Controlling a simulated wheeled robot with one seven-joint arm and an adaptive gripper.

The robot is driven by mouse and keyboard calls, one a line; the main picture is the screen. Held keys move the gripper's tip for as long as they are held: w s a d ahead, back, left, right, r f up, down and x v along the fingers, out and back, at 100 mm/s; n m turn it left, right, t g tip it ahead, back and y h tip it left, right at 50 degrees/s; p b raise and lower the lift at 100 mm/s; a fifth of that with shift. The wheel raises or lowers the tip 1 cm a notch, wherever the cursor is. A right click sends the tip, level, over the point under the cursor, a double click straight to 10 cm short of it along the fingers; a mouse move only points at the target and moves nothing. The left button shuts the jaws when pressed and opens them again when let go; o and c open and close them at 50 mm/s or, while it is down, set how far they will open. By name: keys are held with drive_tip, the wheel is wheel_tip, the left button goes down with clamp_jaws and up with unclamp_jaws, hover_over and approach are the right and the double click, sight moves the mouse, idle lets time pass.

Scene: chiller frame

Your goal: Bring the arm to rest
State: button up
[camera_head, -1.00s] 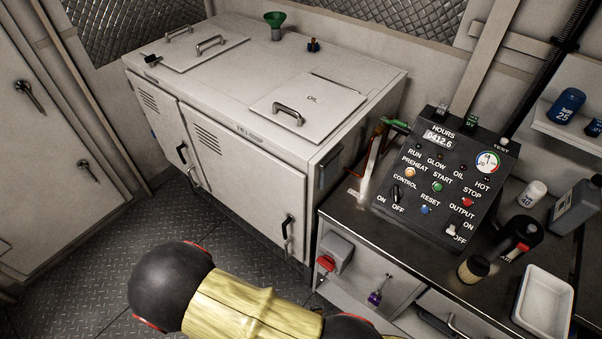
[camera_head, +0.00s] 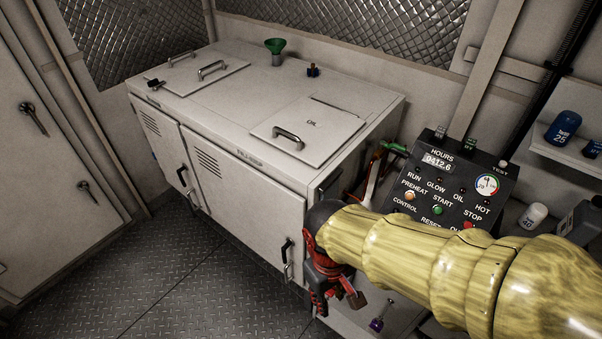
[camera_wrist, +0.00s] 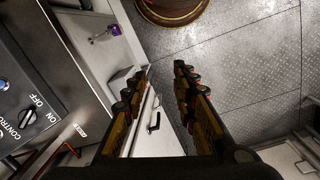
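My gripper (camera_head: 333,291) hangs below the end of my yellow-sleeved arm, in front of the right end of the white cabinet (camera_head: 249,201) in the head view. In the wrist view my gripper (camera_wrist: 163,70) shows two fingers standing apart with only floor and cabinet front seen between them, so it is open and empty. The control panel (camera_head: 450,178) is partly hidden behind my arm in the head view. Part of the panel also shows at the left of the wrist view (camera_wrist: 22,92).
The oil lid (camera_head: 309,130) and the green funnel (camera_head: 275,48) are on the cabinet top. A purple-topped item (camera_head: 377,323) is low beside my gripper. The bench to the right is mostly hidden by my arm. The metal floor (camera_head: 200,275) at the left is clear.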

drive_tip(key=d+r+m+t, duration=0.5)
drive_tip(key=d+r+m, duration=0.1)
drive_tip(key=d+r, duration=0.6)
wheel_tip(320, 180, up, 3)
drive_tip(key=shift+w+d+f+t+y, duration=0.2)
drive_tip(key=shift+d+t+y, duration=0.1)
drive_tip(key=shift+t+y, duration=0.1)
